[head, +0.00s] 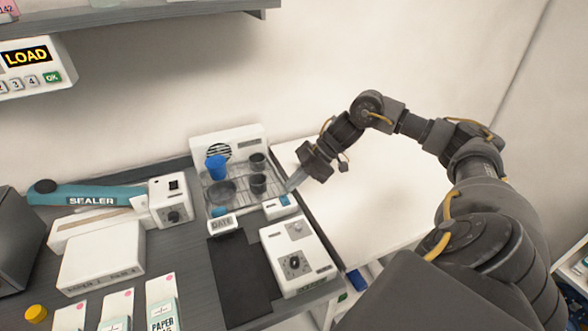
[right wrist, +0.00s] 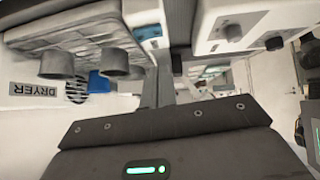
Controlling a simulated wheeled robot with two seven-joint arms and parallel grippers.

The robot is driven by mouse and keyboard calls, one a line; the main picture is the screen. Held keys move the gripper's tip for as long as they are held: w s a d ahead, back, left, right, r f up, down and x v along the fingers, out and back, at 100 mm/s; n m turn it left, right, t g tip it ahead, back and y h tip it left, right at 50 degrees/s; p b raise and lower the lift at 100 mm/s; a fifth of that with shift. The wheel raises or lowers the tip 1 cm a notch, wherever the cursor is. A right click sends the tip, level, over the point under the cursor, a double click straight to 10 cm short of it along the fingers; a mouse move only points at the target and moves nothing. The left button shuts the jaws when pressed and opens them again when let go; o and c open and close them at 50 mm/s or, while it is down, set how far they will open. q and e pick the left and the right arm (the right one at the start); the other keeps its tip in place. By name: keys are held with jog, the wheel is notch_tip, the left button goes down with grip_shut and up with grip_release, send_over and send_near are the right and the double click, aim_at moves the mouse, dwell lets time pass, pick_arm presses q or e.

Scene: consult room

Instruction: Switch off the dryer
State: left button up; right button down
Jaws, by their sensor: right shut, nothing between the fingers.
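The white dryer (head: 229,140) stands against the wall in the head view, with a round vent and a wire rack. In the right wrist view the dryer (right wrist: 25,110) appears upside down with its name label. A small white block with a blue switch-like part (head: 284,200) is at its front right corner; it also shows in the right wrist view (right wrist: 148,31). I cannot tell the switch's position. My left gripper is not in view.
A white unit with a knob (head: 297,258) stands in front, beside a black mat (head: 240,275). The sealer (head: 98,195) is left. The white surface right is clear.

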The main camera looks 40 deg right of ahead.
jog(key=b+v, duration=0.2)
jog(key=v, duration=0.8)
jog(key=shift+s, duration=0.15)
jog(key=shift+f, duration=0.1)
jog(key=shift+w+d+b, duration=0.25)
jog(key=shift+w+b, duration=0.45)
jog(key=shift+b, duration=0.3)
